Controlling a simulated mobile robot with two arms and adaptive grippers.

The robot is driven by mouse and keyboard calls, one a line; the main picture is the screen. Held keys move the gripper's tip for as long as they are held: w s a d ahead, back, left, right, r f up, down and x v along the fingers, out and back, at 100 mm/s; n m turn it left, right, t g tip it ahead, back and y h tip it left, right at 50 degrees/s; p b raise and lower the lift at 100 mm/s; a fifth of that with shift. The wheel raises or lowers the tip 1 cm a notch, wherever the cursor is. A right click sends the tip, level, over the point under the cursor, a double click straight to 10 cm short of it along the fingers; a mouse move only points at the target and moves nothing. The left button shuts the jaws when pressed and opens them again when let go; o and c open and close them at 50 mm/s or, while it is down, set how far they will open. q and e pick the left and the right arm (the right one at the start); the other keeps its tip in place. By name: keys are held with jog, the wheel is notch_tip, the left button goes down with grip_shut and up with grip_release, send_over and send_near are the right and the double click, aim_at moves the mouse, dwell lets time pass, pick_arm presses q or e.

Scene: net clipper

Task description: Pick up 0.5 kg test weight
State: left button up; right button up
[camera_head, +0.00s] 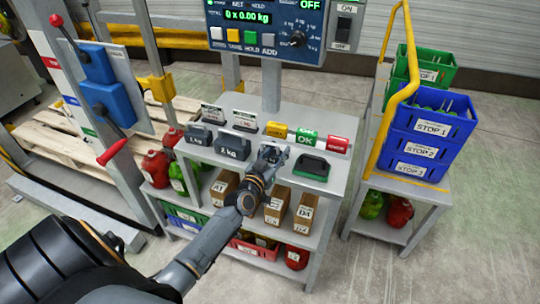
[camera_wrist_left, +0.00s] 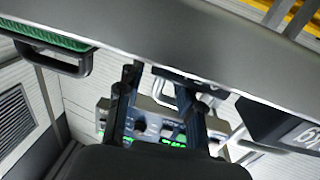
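No 0.5 kg label is readable; the gripper covers that spot in the head view. The dark 1 kg weight (camera_head: 199,134) and 2 kg weight (camera_head: 232,146) stand to its left, and the 2 kg one also shows in the wrist view (camera_wrist_left: 275,120). My right gripper is not in view.
Yellow, green OK and red blocks (camera_head: 337,145) line the back of the grey table (camera_head: 335,185). The display column rises behind. Cartons fill the shelf below. Blue crates (camera_head: 430,130) stand at right.

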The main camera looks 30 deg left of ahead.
pick_arm(q)
jog(key=shift+w, duration=0.3)
jog(key=shift+s, duration=0.1)
jog(key=shift+c, duration=0.9)
grip_shut()
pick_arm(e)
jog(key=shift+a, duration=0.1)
pick_arm(q)
jog(key=shift+r, duration=0.15)
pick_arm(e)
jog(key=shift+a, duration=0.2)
